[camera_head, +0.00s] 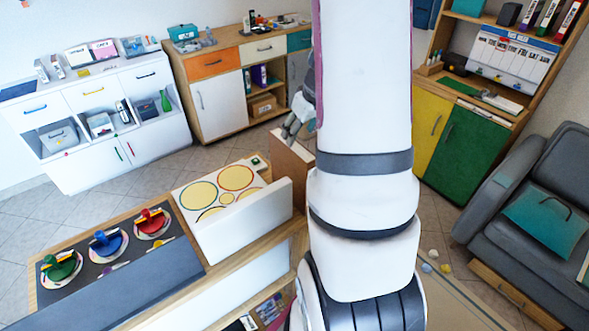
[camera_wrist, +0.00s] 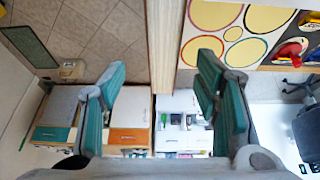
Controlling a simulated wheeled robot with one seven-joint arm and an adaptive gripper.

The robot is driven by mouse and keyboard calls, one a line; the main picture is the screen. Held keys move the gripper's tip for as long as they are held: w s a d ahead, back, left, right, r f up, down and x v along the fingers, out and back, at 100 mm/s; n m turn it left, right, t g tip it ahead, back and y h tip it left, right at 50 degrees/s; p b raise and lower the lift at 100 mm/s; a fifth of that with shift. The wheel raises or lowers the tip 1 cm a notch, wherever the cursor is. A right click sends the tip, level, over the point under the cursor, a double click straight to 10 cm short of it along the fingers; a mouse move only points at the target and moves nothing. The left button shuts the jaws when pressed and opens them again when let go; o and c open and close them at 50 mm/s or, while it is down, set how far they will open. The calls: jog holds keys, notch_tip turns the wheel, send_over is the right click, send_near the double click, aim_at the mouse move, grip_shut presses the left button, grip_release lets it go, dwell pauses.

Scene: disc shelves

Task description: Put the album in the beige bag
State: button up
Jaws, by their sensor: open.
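I cannot pick out the album or the beige bag with certainty in either view. Some flat, colourful items (camera_head: 270,308), perhaps sleeves, show partly in a low shelf at the bottom of the head view. A small tan object (camera_wrist: 72,70) lies on the floor in the wrist view, too small to identify. My gripper (camera_wrist: 163,68) is open and empty, its teal-padded fingers wide apart. A wooden panel edge (camera_wrist: 161,40) shows between and beyond the fingers. In the head view my arm hides most of the middle, and only part of my gripper (camera_head: 292,125) shows.
A counter with three plates on a dark mat (camera_head: 100,285) and a white board with yellow circles (camera_head: 185,200) stands at left. Cabinets (camera_head: 115,115) line the back. A grey armchair (camera_head: 540,240) with a teal cushion-like item (camera_head: 545,220) stands right. Tiled floor (camera_head: 90,215) lies between.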

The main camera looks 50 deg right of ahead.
aim_at(295, 144)
jog(key=x, duration=0.6)
jog(key=shift+w+f, duration=0.1)
jog(key=shift+f, duration=0.2)
jog(key=shift+a+p+x, duration=0.15)
jog(key=shift+p+x, duration=0.05)
jog(key=shift+x, duration=1.1)
jog(key=shift+a+p+x, duration=0.1)
jog(key=shift+p+x, duration=0.05)
jog(key=shift+x, duration=1.2)
jog(key=shift+w+f+b, duration=0.1)
jog(key=shift+f+b, duration=0.15)
jog(key=shift+b, duration=0.25)
grip_shut()
